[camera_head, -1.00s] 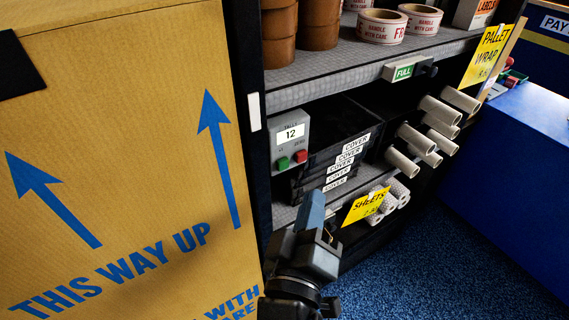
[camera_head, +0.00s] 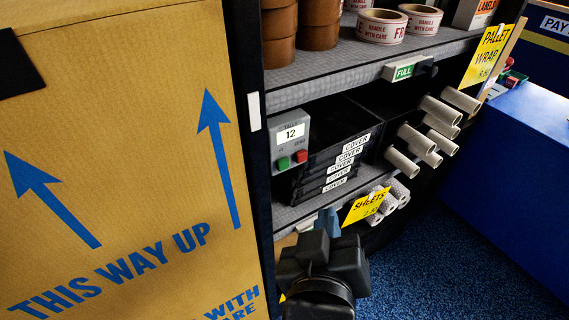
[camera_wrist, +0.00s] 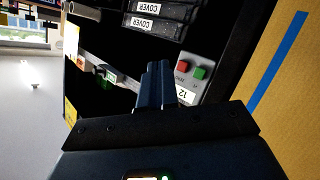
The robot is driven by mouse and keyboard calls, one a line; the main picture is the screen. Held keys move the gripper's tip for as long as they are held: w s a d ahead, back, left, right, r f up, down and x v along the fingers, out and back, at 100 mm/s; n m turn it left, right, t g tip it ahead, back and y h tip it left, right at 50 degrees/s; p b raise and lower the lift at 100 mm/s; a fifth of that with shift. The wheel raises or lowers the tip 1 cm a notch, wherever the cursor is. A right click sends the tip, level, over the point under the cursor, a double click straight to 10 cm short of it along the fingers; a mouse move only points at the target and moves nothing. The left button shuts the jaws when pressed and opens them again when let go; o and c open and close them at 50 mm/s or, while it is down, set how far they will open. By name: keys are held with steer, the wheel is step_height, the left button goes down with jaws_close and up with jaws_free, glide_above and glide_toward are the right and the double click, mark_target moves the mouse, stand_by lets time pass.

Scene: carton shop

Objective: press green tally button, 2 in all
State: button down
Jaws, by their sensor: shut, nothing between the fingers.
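A grey tally box (camera_head: 290,146) stands at the left end of the middle shelf, with its display reading 12. The green tally button (camera_head: 284,163) is on its front, left of a red button (camera_head: 301,156). In the wrist view, turned over, the green button (camera_wrist: 201,73) and red button (camera_wrist: 182,66) show to the right of the fingers. My gripper (camera_wrist: 159,68) is shut and empty, its blue fingers together. In the head view my gripper (camera_head: 328,221) is below the box, apart from the button, its fingers partly hidden by its dark body.
Black trays labelled COVER (camera_head: 338,171) are stacked right of the tally box. A large carton (camera_head: 130,150) stands close on the left. White tubes (camera_head: 440,110) jut from the shelf at right. A yellow SHEETS sign (camera_head: 366,205) hangs near the gripper. Blue floor (camera_head: 450,260) is open at front right.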

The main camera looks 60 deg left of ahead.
mark_target(283, 164)
steer(key=shift+a, duration=0.15)
steer(key=a+b, duration=0.1)
steer(key=a, duration=0.7)
steer(key=shift+s+a+b, duration=0.25)
steer(key=shift+s+b, duration=0.15)
steer(key=shift+s, duration=0.05)
steer(key=shift+a, duration=0.1)
stand_by(1.6)
steer(key=shift+a, duration=0.3)
steer(key=shift+s+a, duration=0.1)
steer(key=shift+a, duration=0.35)
stand_by(0.7)
steer(key=shift+d, duration=0.1)
steer(key=shift+d+p, duration=0.65)
steer(key=shift+d, duration=0.1)
